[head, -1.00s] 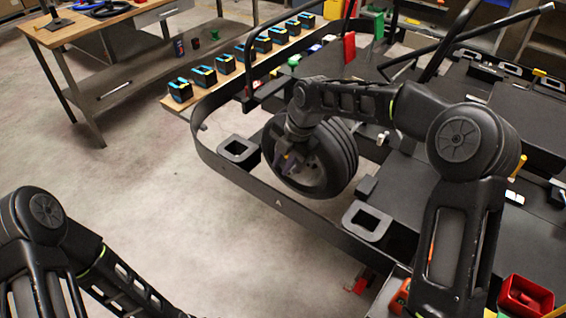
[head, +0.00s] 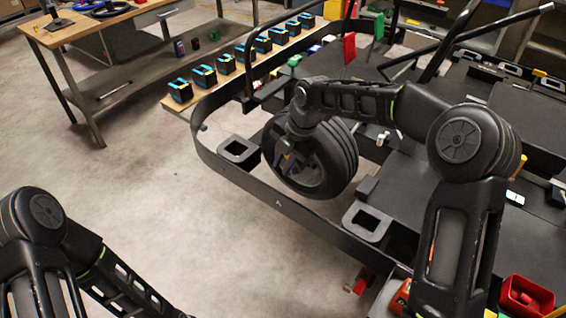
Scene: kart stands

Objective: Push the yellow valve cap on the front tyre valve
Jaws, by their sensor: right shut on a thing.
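The front tyre (head: 340,155) is a black wheel standing upright inside the kart's dark frame rail. My right arm reaches in from the right, and its gripper (head: 287,162) is at the wheel's near face, close to the hub. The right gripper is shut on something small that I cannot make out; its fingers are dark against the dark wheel. The yellow valve cap and the tyre valve cannot be told apart here, being hidden or too small. My left arm shows at the lower left, and its gripper is out of the picture.
The black kart frame rail (head: 267,196) curves around the wheel. Square black brackets (head: 238,151) sit on it. A row of black and blue boxes (head: 204,76) stands on a plank behind. A red bin (head: 526,296) is at lower right. Clear floor lies left.

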